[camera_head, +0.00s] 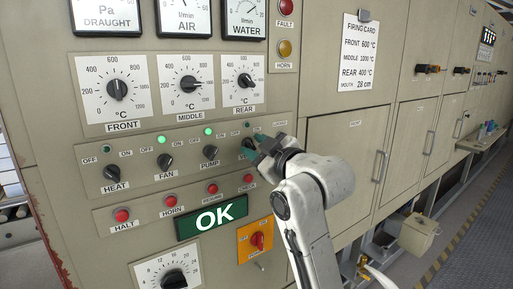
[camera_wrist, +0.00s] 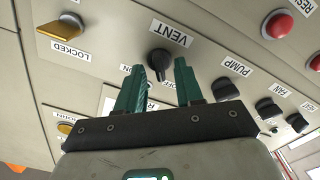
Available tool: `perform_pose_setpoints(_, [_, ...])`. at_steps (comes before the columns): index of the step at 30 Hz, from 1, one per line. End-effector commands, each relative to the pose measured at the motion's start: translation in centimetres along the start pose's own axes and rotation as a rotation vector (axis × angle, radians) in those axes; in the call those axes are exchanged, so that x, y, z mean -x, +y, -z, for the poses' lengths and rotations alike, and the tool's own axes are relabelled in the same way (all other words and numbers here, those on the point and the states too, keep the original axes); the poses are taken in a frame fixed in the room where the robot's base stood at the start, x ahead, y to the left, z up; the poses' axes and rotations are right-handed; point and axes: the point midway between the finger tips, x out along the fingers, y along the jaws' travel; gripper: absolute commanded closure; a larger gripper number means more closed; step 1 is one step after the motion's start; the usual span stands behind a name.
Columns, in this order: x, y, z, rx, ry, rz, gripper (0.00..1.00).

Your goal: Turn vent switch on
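The vent switch is a dark rotary knob (camera_wrist: 159,60) under a VENT label in the wrist view. In the head view the vent knob (camera_head: 248,145) is partly hidden by my gripper. The small lamp above it (camera_head: 247,125) looks dark. My gripper (camera_head: 262,148) is at the panel by the vent knob. Its two green fingers (camera_wrist: 160,74) are spread apart, one on each side of the knob in the wrist view. I see gaps between the fingers and the knob there; I cannot tell whether they reach around it.
The pump knob (camera_head: 209,152), fan knob (camera_head: 165,160) and heat knob (camera_head: 112,172) stand left of the vent knob. Fan and pump lamps glow green. Red buttons (camera_head: 212,188) and a green OK display (camera_head: 212,217) lie below. A yellow LOCKED piece (camera_wrist: 62,25) is near the vent.

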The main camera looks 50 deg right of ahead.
Motion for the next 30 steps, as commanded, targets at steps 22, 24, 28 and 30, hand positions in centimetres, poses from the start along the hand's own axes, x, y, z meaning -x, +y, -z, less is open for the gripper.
perform_pose_setpoints(22, [0.04,-0.03,-0.02,-0.001,0.000,0.001,1.00])
perform_pose_setpoints(24, [0.04,-0.02,0.00,-0.006,-0.001,0.001,1.00])
perform_pose_setpoints(28, [0.02,-0.03,0.06,-0.033,-0.001,0.003,1.00])
perform_pose_setpoints(30, [0.01,-0.02,0.11,-0.059,-0.001,0.003,1.00])
